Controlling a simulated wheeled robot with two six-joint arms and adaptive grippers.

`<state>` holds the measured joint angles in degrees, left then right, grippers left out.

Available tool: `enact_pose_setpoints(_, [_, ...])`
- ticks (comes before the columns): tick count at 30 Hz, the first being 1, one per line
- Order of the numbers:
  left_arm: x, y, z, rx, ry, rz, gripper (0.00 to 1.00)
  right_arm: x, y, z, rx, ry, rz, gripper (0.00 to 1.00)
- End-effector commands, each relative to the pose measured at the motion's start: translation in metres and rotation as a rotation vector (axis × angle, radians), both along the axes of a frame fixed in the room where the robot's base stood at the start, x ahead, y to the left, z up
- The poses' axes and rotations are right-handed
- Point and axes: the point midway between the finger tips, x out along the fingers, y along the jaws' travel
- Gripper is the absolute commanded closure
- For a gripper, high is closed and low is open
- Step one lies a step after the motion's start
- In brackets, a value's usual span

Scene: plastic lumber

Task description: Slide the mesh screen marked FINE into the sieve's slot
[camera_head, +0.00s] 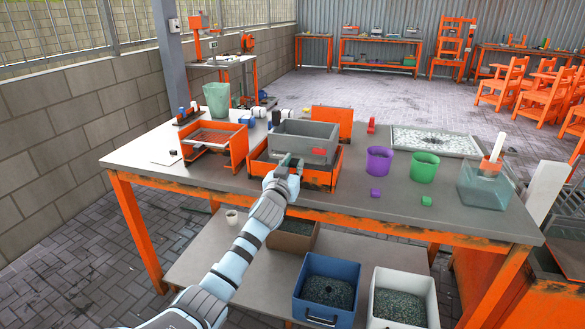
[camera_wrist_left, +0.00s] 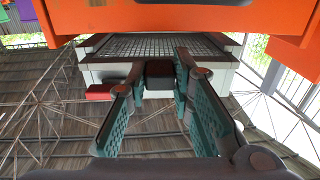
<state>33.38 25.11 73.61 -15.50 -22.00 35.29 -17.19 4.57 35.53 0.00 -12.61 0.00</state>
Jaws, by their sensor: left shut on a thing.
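My left gripper (camera_head: 287,165) is shut on the dark handle block (camera_wrist_left: 160,74) of a grey tray-like screen (camera_head: 303,136). A mesh underside (camera_wrist_left: 158,46) shows on this tray in the left wrist view. A red tag (camera_head: 319,152) is on its front; any lettering is too small to read. The tray is over an orange open box (camera_head: 322,179); I cannot tell how far it is inside. Another orange frame (camera_head: 237,146), with a flat panel inside, stands to the left. I cannot tell which orange body is the sieve, and its slot is not clear. My right gripper is out of view.
An upright orange panel (camera_head: 341,120) stands behind the tray. Purple (camera_head: 378,160) and green (camera_head: 424,166) cups, a clear container (camera_head: 485,187) and a gravel tray (camera_head: 436,139) are to the right. A pale green bucket (camera_head: 216,99) stands back left. The table's front left is clear.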

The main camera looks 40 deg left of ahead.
Motion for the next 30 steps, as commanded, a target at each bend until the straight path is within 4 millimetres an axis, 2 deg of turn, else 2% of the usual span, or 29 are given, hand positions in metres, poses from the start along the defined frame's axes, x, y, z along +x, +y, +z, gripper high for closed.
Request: enact_pose_setpoints(30, [0.024, 0.008, 0.0, 0.0, -0.002, 0.0, 1.0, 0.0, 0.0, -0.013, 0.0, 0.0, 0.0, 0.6])
